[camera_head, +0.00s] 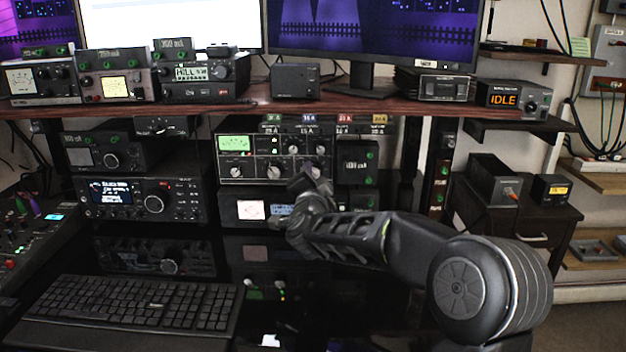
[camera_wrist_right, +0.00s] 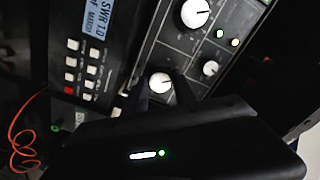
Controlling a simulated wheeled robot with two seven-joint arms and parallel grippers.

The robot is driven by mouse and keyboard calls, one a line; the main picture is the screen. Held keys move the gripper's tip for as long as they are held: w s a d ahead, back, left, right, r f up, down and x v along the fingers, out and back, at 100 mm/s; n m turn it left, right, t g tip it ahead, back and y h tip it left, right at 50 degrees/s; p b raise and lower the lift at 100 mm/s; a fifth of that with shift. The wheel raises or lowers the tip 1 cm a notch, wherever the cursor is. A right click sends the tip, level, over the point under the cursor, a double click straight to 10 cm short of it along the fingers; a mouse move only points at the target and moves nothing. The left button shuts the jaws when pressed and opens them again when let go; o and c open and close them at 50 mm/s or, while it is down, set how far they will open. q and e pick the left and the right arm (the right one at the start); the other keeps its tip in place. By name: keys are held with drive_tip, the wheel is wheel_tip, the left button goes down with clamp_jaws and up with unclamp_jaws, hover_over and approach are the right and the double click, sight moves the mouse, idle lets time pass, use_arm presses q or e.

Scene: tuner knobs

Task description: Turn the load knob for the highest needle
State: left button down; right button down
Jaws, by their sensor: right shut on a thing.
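The tuner (camera_head: 255,157) is a dark panel with a green-lit meter (camera_head: 235,143) and several white-capped knobs, under the shelf in the head view. The meter's needle is too small to read. My right gripper (camera_head: 308,178) is at the panel's lower right. In the right wrist view, its dark fingers (camera_wrist_right: 160,92) are shut on a white-capped knob (camera_wrist_right: 160,82) with a dark pointer mark. Its label cannot be read, so I cannot tell its name. Two other white knobs (camera_wrist_right: 195,13) and (camera_wrist_right: 210,68) stand free beside it. My left gripper is not in view.
Below the tuner is a unit with a white meter (camera_head: 250,210) and a blue display (camera_head: 283,210); the wrist view shows "SWR 1.0" there. A radio (camera_head: 145,200) stands left and a keyboard (camera_head: 130,305) lies in front. The shelf (camera_head: 330,105) runs above.

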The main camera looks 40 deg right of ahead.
use_arm(q)
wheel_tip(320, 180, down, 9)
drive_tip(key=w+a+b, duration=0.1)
drive_tip(key=b, duration=0.7)
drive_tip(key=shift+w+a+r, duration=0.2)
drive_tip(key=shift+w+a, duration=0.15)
use_arm(e)
drive_tip(key=m, duration=0.9)
drive_tip(key=shift+m, duration=0.3)
drive_tip(key=c, duration=1)
unclamp_jaws()
drive_tip(key=shift+s+a, duration=0.1)
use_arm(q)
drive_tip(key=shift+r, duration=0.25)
use_arm(e)
drive_tip(key=v, duration=0.7)
drive_tip(key=shift+s+a, duration=0.2)
